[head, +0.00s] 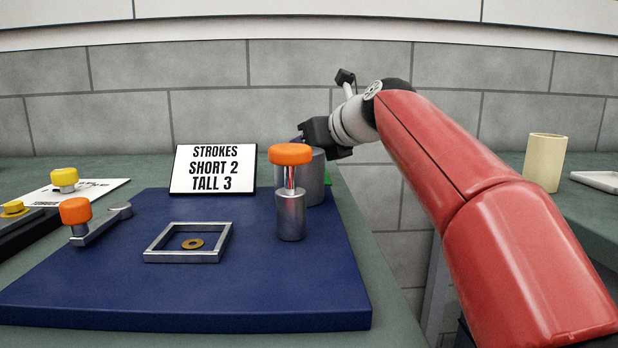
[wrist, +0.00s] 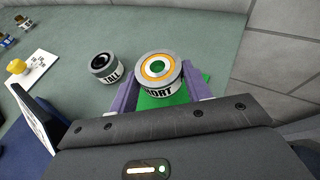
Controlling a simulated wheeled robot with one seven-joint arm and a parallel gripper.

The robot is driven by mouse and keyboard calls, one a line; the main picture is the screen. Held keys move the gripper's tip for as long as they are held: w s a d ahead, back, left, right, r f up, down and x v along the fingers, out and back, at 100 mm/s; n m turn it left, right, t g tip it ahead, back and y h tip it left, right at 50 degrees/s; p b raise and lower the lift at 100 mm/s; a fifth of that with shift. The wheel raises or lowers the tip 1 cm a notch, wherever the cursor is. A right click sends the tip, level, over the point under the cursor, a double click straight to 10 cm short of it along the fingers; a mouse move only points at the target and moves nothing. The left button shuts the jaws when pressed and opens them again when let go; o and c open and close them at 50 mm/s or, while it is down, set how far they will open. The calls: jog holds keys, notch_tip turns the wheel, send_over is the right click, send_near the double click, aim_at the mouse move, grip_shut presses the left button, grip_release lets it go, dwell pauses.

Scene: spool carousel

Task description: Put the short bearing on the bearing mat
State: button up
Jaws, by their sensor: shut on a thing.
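The short bearing (wrist: 158,70) is a grey cylinder marked "SHORT", with a yellow ring and a green centre on top. It sits between the purple fingers of my gripper (wrist: 160,92), which is shut on it. A green patch, which looks like the bearing mat (wrist: 155,102), shows below and beside the bearing in the wrist view; I cannot tell whether they touch. A sliver of this green also shows in the head view (head: 328,176). There my gripper (head: 312,143) is at the back, by a grey cylinder, and the bearing cannot be made out.
A bearing marked "TALL" (wrist: 104,67) stands left of the short one in the wrist view. The blue board (head: 250,290) holds an orange-topped plunger (head: 291,210), a square frame (head: 188,243) and a grey cylinder (head: 316,182). The strokes sign (head: 213,170) stands at its back.

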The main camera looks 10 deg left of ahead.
jog(key=shift+f+b, duration=0.9)
jog(key=shift+f, duration=0.95)
jog(key=shift+f, duration=0.15)
jog(key=o, duration=1.3)
jog(key=shift+s+d+r, duration=0.1)
jog(key=shift+d+r, duration=0.05)
jog(key=shift+r, duration=0.05)
jog(key=v, duration=1.1)
jog(key=shift+s+d+p, duration=0.2)
jog(key=shift+d+p, duration=0.05)
jog(key=shift+p, duration=0.15)
